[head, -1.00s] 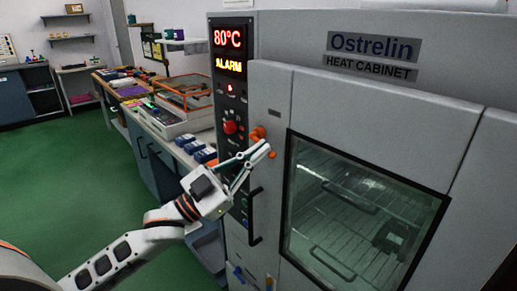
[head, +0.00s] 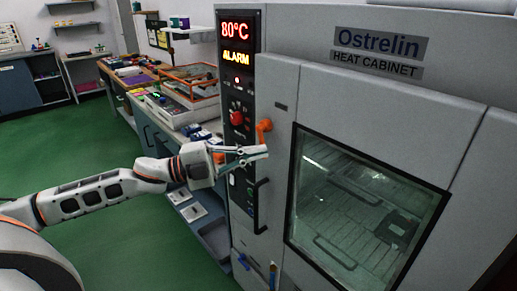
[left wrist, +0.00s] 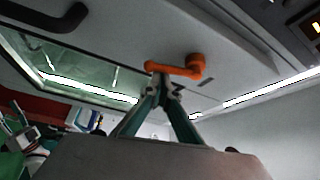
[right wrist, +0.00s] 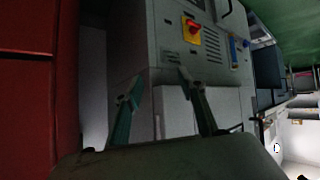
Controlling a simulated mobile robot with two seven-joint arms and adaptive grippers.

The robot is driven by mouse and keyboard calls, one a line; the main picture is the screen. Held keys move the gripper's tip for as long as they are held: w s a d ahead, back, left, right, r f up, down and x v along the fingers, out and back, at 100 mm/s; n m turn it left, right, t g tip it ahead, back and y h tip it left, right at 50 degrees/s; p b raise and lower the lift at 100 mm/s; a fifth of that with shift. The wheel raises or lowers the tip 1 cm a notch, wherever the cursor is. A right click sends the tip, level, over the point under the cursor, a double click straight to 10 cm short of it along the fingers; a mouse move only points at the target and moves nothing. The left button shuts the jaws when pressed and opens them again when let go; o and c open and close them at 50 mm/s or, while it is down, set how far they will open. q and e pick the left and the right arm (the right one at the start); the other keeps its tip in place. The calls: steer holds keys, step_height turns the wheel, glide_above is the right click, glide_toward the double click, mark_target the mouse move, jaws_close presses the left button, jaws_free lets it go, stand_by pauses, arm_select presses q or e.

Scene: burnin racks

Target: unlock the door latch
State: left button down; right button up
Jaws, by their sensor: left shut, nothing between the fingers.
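The orange door latch (head: 263,127) is on the heat cabinet's (head: 275,90) front, at the upper left edge of the door (head: 284,106). Its arm hangs down from the pivot in the head view. My left gripper (head: 262,152) is shut and empty, its fingertips just below the latch. In the left wrist view the latch (left wrist: 182,69) has its round pivot at right, and its free end lies at the left gripper's tips (left wrist: 158,78). I cannot tell whether they touch. My right gripper (right wrist: 160,85) is open and empty, facing a grey cabinet with a red knob on yellow (right wrist: 191,29).
A black door handle (head: 260,205) stands below the left gripper. The control panel (head: 238,90) reads 80°C and ALARM, with a red knob (head: 236,118). A bench (head: 160,123) with trays and blue boxes is to the left. Green floor (head: 90,165) is open at left.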

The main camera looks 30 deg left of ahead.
arm_select(q)
steer(key=shift+w+a+f+m+g+y+p, duration=0.15)
steer(key=shift+a+m+g+p, duration=0.15)
steer(key=shift+m, duration=0.2)
steer(key=shift+w+a+f+m+g+y+p, duration=0.1)
steer(key=shift+w+a+m+g+y+p, duration=0.1)
steer(key=shift+a+m, duration=0.25)
arm_select(e)
steer(key=shift+w+r, duration=0.25)
steer(key=shift+r, duration=0.65)
arm_select(q)
steer(key=shift+d, duration=0.1)
arm_select(e)
steer(key=shift+s+f, duration=0.1)
steer(key=shift+f, duration=0.05)
arm_select(q)
steer(key=shift+s, duration=0.1)
arm_select(e)
steer(key=shift+s+d, duration=0.1)
steer(key=shift+d, duration=0.05)
